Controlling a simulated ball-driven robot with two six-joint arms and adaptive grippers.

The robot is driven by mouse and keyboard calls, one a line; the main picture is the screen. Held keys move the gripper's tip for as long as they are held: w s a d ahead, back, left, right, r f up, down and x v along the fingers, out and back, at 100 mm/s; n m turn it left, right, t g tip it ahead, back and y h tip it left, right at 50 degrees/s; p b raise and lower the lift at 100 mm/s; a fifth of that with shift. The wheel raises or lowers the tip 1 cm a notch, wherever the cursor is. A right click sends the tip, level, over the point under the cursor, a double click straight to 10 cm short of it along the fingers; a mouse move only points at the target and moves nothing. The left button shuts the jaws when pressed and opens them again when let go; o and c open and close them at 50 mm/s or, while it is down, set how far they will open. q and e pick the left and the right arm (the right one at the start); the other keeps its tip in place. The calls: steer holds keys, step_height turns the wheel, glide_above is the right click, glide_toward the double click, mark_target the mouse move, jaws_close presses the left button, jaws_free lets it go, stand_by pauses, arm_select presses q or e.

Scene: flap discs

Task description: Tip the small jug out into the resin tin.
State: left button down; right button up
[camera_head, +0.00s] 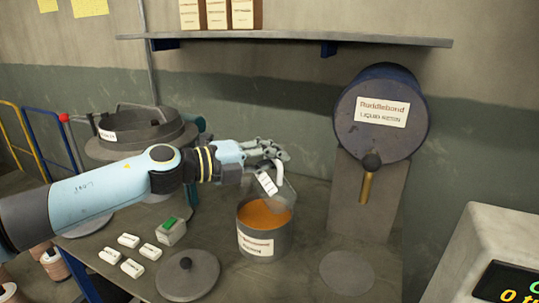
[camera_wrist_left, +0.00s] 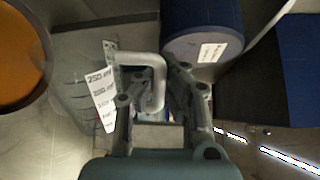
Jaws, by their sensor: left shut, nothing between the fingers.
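The resin tin (camera_head: 264,244) stands open on the bench, with orange resin inside. Its orange surface also shows at the left of the left wrist view (camera_wrist_left: 15,62). The small jug (camera_head: 266,183), pale with a white label strip, is tilted just above the tin's back rim. In the left wrist view the jug's scale strip (camera_wrist_left: 103,98) and pale handle (camera_wrist_left: 155,85) show. My left gripper (camera_head: 270,152) is at the handle, its fingers shut; the handle loop overlaps them, and I cannot tell how they touch. My right gripper is not in view.
A blue resin drum (camera_head: 382,118) with a brass tap (camera_head: 367,187) stands behind right. A round lid (camera_head: 188,274) and several small white blocks (camera_head: 130,241) lie left of the tin. A grey display box (camera_head: 500,245) is at the right.

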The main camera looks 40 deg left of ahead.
mark_target(286, 189)
arm_select(q)
steer(key=d+f+m+b, duration=0.1)
steer(key=s+d+f+m+b, duration=0.1)
steer(key=d+f+m, duration=0.1)
steer(key=d+f+m+y+b, duration=0.1)
steer(key=m+b, duration=0.1)
steer(key=shift+s+d+f+t, duration=0.25)
steer(key=shift+s+t, duration=0.1)
steer(key=shift+t, duration=0.05)
steer(key=f+m+b, duration=0.1)
steer(key=m+b, duration=0.2)
steer(key=f+m+b, duration=0.2)
steer(key=m+b, duration=0.1)
steer(key=f+m+t+b, duration=0.1)
steer(key=f+m+b, duration=0.1)
steer(key=m+b, duration=0.1)
steer(key=shift+s+d+m, duration=0.25)
steer(key=shift+d+m, duration=0.15)
steer(key=shift+m, duration=0.1)
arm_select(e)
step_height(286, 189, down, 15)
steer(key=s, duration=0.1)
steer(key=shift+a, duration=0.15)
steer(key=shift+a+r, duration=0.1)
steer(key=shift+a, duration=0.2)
